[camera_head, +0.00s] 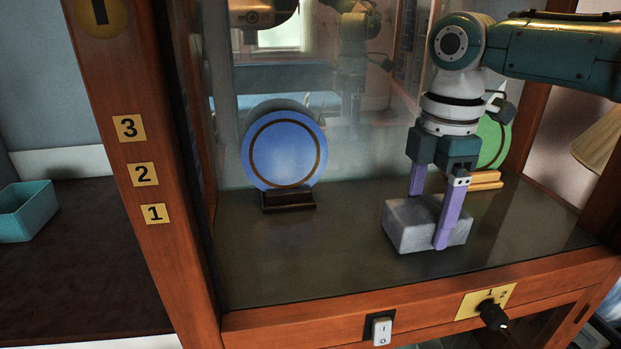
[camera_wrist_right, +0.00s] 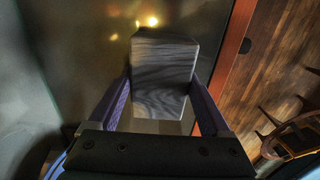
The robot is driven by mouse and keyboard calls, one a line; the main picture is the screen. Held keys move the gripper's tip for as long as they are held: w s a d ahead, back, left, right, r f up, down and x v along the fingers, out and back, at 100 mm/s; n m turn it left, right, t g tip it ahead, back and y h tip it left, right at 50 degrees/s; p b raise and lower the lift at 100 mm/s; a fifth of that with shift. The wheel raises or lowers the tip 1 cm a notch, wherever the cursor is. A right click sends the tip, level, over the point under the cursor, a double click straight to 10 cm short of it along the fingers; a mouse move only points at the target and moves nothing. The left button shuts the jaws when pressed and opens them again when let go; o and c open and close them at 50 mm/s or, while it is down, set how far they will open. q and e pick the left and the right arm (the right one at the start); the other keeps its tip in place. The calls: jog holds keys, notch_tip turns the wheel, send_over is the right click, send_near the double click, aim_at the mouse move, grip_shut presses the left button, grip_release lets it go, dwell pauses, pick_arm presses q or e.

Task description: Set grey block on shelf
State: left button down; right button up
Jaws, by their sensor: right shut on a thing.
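The grey block (camera_head: 408,224) is inside the cabinet, on or just above the dark shelf (camera_head: 340,265), towards the front right. I cannot tell whether it touches the shelf. My right gripper (camera_head: 428,220) is above it with purple fingers, shut on the block from two sides. In the right wrist view the grey block (camera_wrist_right: 163,72) sits between the two fingers of my right gripper (camera_wrist_right: 160,100). My left gripper is not clearly in view.
A blue plate (camera_head: 284,150) on a dark stand (camera_head: 288,199) stands left of the block. A green plate (camera_head: 494,140) with a yellow-orange stand (camera_head: 486,180) is behind my right gripper. The wooden front rail (camera_head: 290,325) carries a white switch (camera_head: 382,331) and a black knob (camera_head: 493,315). Clear shelf lies between blue plate and block.

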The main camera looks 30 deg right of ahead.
aim_at(428, 208)
jog(key=shift+f, duration=0.1)
jog(key=o, duration=1.5)
jog(key=shift+o, duration=0.2)
jog(key=shift+r+p, duration=0.3)
jog(key=shift+r, duration=3.6)
